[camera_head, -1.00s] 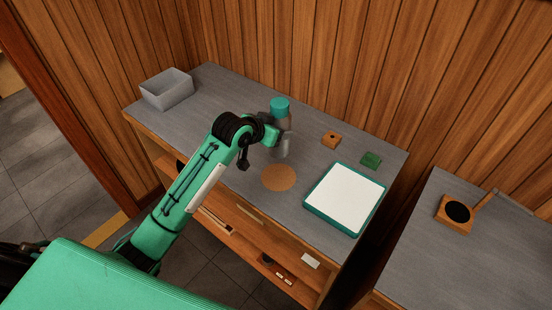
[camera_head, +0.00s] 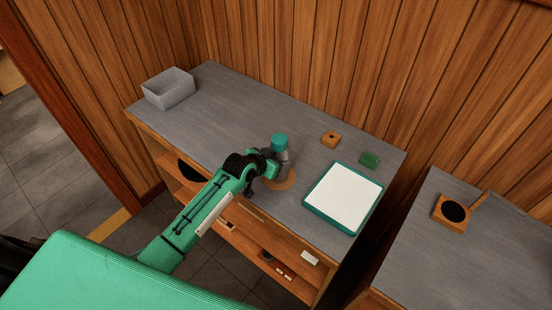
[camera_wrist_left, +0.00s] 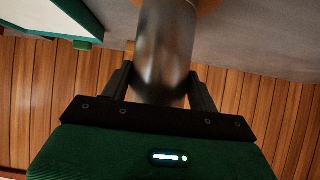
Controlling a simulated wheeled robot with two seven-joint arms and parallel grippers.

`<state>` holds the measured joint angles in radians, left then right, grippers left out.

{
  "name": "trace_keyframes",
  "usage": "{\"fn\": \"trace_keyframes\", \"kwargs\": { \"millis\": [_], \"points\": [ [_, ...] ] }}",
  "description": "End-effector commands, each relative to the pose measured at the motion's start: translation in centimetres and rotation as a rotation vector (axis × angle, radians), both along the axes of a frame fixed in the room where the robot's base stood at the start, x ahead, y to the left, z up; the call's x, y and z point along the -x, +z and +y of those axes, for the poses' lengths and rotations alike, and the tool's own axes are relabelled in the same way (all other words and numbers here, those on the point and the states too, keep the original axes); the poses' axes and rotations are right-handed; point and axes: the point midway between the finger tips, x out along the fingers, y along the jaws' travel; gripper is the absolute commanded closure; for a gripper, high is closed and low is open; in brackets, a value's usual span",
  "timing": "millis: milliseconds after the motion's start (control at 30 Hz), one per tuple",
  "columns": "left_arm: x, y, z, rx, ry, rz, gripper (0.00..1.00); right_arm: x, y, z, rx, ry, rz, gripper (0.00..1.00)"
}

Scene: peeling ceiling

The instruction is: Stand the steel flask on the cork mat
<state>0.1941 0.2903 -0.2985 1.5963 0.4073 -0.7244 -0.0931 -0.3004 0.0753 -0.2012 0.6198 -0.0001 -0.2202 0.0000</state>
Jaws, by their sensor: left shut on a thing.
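The steel flask (camera_head: 284,162) is a grey metal cylinder with a teal cap (camera_head: 279,142). It stands upright over the round cork mat (camera_head: 289,183) on the grey tabletop. I cannot tell whether its base touches the mat. My left gripper (camera_head: 272,170) is shut on the flask's side from the front left. In the left wrist view the flask (camera_wrist_left: 165,50) sits between the two fingers, with a strip of the mat (camera_wrist_left: 207,5) at the top edge. My right gripper is not in view.
A white-topped, green-edged tray (camera_head: 343,198) lies right of the mat. A grey bin (camera_head: 168,90) stands at the far left. The tabletop between bin and flask is clear.

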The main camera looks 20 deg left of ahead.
Motion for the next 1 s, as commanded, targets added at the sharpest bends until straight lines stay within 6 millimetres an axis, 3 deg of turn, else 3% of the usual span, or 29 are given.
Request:
{"fn": "trace_keyframes", "kwargs": {
  "millis": [200, 233, 333, 700, 1000],
  "points": [
    [-0.1, -0.3, 0.0, 0.001, 0.000, -0.003, 0.76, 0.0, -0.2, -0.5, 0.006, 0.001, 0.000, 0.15],
    [0.0, -0.3, 0.0, 0.001, 0.001, 0.000, 0.36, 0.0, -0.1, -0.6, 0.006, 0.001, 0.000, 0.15],
    [0.0, -0.3, 0.0, 0.001, 0.001, 0.000, 0.18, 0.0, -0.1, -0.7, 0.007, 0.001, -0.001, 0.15],
    [0.1, 0.2, 0.0, 0.001, 0.001, 0.000, 0.18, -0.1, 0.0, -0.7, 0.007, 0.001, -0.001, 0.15],
    [3.2, 2.1, 1.2, 0.000, -0.001, -0.001, 0.18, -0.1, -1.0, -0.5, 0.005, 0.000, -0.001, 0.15]
  ]
}}
